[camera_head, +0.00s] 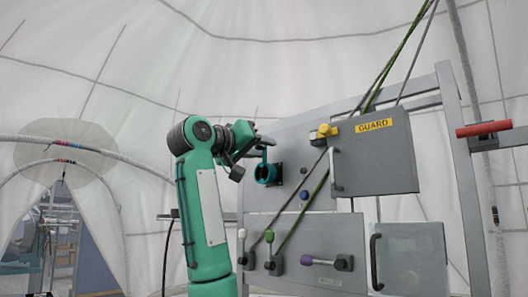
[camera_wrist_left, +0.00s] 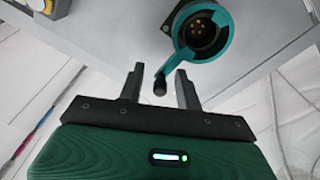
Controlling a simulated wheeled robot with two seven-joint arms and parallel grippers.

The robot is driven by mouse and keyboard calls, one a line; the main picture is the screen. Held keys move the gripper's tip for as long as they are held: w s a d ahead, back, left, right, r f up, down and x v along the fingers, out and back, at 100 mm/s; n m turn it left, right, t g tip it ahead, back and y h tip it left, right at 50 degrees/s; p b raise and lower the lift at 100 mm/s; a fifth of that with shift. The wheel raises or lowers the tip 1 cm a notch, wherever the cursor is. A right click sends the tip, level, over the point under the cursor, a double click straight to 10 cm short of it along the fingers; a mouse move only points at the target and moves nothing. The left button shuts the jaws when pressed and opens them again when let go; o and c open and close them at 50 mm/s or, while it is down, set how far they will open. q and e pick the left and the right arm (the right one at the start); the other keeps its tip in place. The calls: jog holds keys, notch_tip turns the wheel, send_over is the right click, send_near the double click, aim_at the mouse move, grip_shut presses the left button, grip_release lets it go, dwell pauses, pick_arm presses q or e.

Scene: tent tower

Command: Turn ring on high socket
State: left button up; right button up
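The high socket (camera_head: 279,173) is a dark round connector on the grey panel. A teal ring (camera_head: 264,173) surrounds its mouth. In the left wrist view the socket (camera_wrist_left: 201,27) shows several gold pins, and the teal ring (camera_wrist_left: 228,50) has a lever ending in a black knob (camera_wrist_left: 160,84). My left gripper (camera_head: 246,152) is at the socket's upper left in the head view. In the wrist view its two fingers (camera_wrist_left: 160,78) are apart, with the knob between them and gaps showing on both sides. My right gripper is not in view.
Green and dark ropes (camera_head: 398,52) cross before the panel. Open space lies left.

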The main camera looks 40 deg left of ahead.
pick_arm(q)
jog(key=s+f+b, duration=0.1)
jog(key=s+b, duration=0.4)
jog(key=s, duration=0.7)
jog(key=shift+s+a, duration=0.25)
jog(key=shift+a, duration=0.15)
